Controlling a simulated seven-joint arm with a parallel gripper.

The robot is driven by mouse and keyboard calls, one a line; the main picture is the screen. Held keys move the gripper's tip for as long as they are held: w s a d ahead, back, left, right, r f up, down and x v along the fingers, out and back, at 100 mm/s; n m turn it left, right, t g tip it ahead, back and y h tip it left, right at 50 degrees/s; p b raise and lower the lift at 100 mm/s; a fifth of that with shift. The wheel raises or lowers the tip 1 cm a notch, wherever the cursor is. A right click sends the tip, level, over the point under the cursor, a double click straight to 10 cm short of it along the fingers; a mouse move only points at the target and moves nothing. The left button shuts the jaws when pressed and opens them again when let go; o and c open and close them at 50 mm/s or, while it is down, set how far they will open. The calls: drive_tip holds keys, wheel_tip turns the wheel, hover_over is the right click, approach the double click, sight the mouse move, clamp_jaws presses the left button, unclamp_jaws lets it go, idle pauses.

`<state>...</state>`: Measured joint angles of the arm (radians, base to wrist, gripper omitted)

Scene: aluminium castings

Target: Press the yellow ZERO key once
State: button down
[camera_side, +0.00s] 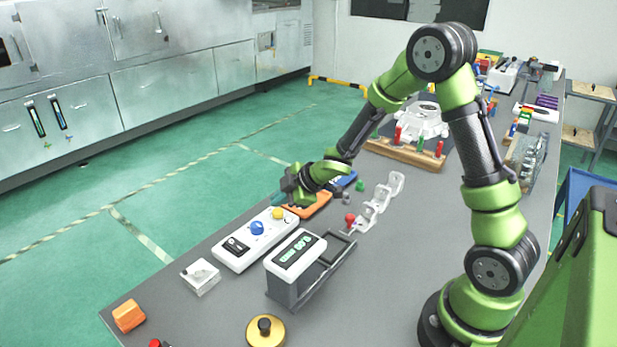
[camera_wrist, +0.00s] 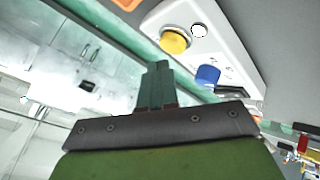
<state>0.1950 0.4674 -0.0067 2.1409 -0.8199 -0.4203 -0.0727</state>
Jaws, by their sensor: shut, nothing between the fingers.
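The yellow key (camera_side: 278,214) is a round button at the far end of a white control box (camera_side: 230,258). A blue knob (camera_side: 257,228) sits beside it and a small dark display (camera_side: 236,246) beyond that. My gripper (camera_side: 279,199) is shut and empty, with its fingertips near the yellow key. In the wrist view, the green fingers (camera_wrist: 158,68) end just short of the yellow key (camera_wrist: 174,41), with a small gap between them in the picture. The blue knob (camera_wrist: 207,75) is right of the fingers. The height of the fingertips over the box is hard to tell.
A scale with a green-lit display (camera_side: 298,251) stands close in front of the box. A clear block (camera_side: 201,277) and a brass weight (camera_side: 265,332) stand nearer the camera.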

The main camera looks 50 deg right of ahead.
sight(281, 212)
drive_tip(key=shift+r, duration=0.15)
drive_tip(key=shift+r, duration=2.45)
drive_tip(key=shift+d, duration=0.1)
